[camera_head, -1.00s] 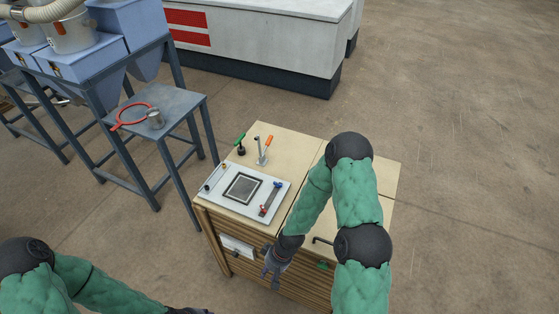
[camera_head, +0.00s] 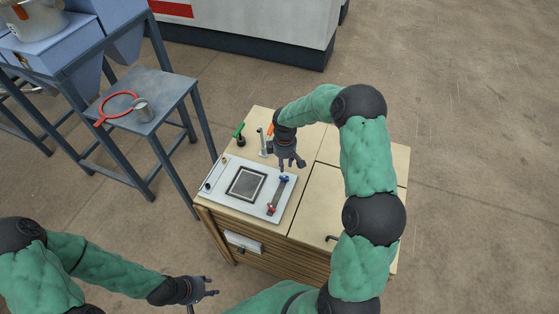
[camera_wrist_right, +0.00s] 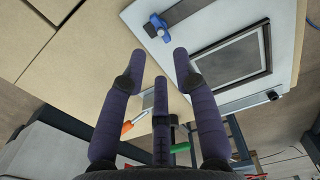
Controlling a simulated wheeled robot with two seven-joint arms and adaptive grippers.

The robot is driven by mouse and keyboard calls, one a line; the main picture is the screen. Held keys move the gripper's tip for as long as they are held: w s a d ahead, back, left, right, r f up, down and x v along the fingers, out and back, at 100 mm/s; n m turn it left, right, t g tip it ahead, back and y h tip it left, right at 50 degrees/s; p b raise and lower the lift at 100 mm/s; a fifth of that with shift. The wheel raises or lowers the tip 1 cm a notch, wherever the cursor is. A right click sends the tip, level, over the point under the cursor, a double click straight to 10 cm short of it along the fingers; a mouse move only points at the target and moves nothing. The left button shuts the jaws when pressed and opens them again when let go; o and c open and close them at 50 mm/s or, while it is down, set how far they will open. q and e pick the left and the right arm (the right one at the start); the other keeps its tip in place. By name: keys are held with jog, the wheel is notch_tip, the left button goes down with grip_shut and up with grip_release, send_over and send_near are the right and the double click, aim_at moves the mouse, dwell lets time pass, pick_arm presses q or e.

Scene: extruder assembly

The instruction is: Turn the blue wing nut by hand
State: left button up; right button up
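The blue wing nut (camera_head: 284,178) sits at the far end of a dark bar on the white plate (camera_head: 228,187) of the wooden cabinet. It also shows in the right wrist view (camera_wrist_right: 158,28), ahead of my fingertips. My right gripper (camera_head: 290,163) is above the cabinet top, just beyond the wing nut. Its fingers are spread with nothing between them, as the right wrist view (camera_wrist_right: 159,60) shows. My left gripper (camera_head: 210,287) is low in front of the cabinet, away from the nut. Its fingers appear spread and empty.
A red wing nut (camera_head: 271,209) is at the bar's near end. A square dark screen (camera_head: 246,184) lies in the plate. Green-handled (camera_head: 239,132) and orange-handled (camera_wrist_right: 127,127) tools stand behind. A blue-grey stand (camera_head: 150,90) is at left. The cabinet's right top is clear.

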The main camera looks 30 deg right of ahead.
aim_at(285, 178)
jog(key=shift+s+f, duration=0.3)
jog(key=shift+s, duration=0.05)
jog(key=shift+f+b, duration=0.4)
jog(key=shift+w+f+b, duration=0.2)
jog(key=shift+f+b, duration=0.35)
jog(key=shift+f, duration=0.5)
notch_tip(285, 178, down, 2)
jog(key=shift+s+f+b, duration=0.1)
jog(key=shift+f+b, duration=0.05)
jog(key=shift+b, duration=0.6)
notch_tip(285, 178, down, 2)
jog(key=shift+f+b, duration=0.1)
jog(key=shift+b, duration=0.45)
pick_arm(q)
notch_tip(285, 178, down, 5)
jog(key=shift+s+r, duration=0.15)
pick_arm(e)
grip_shut()
jog(key=shift+s+f, duration=0.1)
